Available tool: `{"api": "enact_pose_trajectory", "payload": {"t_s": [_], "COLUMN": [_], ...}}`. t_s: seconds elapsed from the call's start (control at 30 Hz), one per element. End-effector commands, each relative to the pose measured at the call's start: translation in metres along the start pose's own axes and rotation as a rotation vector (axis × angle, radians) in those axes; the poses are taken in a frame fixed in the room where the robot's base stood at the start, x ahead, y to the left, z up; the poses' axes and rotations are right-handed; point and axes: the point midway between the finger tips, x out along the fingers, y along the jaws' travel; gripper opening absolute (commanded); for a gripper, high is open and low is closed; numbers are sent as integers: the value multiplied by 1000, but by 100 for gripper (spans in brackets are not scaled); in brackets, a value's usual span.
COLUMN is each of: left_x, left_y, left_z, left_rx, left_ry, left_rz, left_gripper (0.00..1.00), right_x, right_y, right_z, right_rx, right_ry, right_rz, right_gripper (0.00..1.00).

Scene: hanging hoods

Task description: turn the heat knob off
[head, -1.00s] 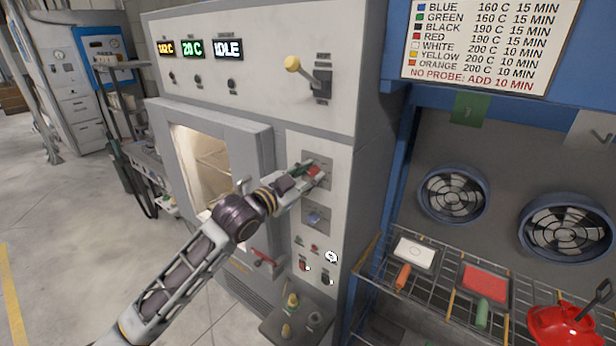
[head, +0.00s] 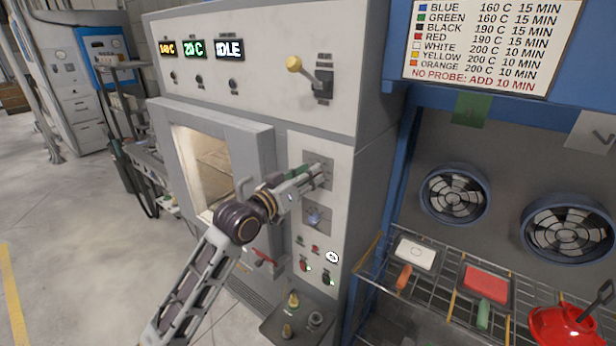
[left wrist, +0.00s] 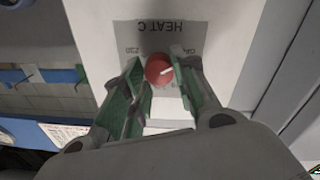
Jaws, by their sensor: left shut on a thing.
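The heat knob (left wrist: 159,72) is round and red with a white pointer line. It sits under an upside-down "HEAT C" label in the left wrist view, on the oven's right-hand panel (head: 340,165). My left gripper (head: 312,172) is at this knob, with its green-padded fingers (left wrist: 157,66) shut on the knob from both sides. In the head view the fingers hide the knob. The white line points up and to the right in the left wrist view. My right gripper is not in view.
An amber display (head: 167,48), a green "20 C" display (head: 194,49) and an "IDLE" display (head: 229,48) are above. A blue knob (head: 314,218) sits just below my gripper. The oven door (head: 258,145) is left. A wire rack (head: 440,275) stands right.

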Motion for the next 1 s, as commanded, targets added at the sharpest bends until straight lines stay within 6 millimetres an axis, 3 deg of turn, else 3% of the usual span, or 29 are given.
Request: {"api": "enact_pose_trajectory", "payload": {"t_s": [0.57, 0.6, 0.73, 1.0], "left_x": [0, 0, 0, 0], "left_y": [-1, -1, -1, 0], "left_z": [4, 4, 3, 1], "left_rx": [-53, -53, -52, -50], "left_ry": [-5, -5, -3, 0], "left_rz": [-1, -1, -1, -1], "left_gripper": [5, 31, 48, 50], "right_x": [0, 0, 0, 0], "right_y": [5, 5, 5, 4], "right_z": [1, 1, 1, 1], "right_rx": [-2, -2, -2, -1], "right_ry": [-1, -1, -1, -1], "right_rz": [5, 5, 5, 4], "right_gripper": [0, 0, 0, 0]}}
